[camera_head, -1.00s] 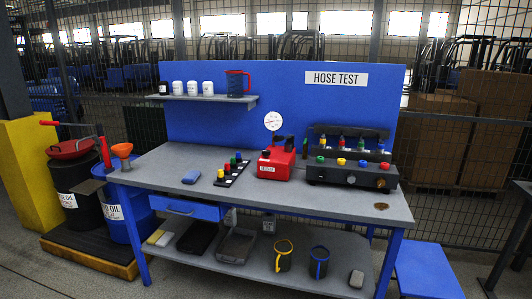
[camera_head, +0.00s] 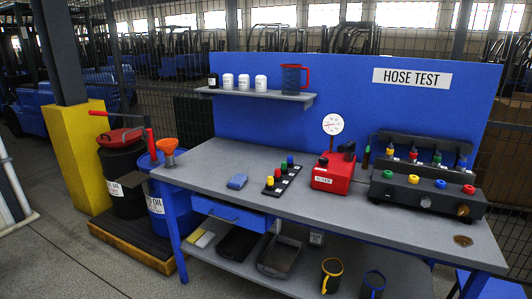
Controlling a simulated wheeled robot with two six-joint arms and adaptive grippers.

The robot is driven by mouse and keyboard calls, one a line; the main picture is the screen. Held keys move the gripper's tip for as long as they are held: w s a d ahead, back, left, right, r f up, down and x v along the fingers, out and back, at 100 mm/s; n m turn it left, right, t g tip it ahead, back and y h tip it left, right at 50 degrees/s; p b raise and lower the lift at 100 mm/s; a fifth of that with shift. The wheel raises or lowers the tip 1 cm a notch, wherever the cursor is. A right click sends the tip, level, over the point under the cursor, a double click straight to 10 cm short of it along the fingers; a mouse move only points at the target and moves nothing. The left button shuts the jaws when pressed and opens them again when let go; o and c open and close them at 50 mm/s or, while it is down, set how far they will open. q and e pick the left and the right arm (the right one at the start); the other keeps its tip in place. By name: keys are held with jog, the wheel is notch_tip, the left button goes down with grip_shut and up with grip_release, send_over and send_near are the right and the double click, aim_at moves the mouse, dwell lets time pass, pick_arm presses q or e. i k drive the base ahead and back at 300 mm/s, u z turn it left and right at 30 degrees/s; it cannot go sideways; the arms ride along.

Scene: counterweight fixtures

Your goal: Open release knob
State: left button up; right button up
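A red test unit (camera_head: 334,178) with a white label stands on the grey workbench (camera_head: 225,160). Neither of my grippers is in view.
A shelf (camera_head: 300,98) holds white bottles and a red-handled jug (camera_head: 291,79). Drums (camera_head: 122,170) and a yellow block (camera_head: 75,150) stand left. Open floor (camera_head: 85,250) lies at front left.

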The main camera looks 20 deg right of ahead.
aim_at(324, 161)
jog(key=u, duration=0.6)
jog(key=i, duration=2.2)
jog(key=z, duration=1.2)
jog(key=i, duration=0.75)
jog(key=z, duration=0.75)
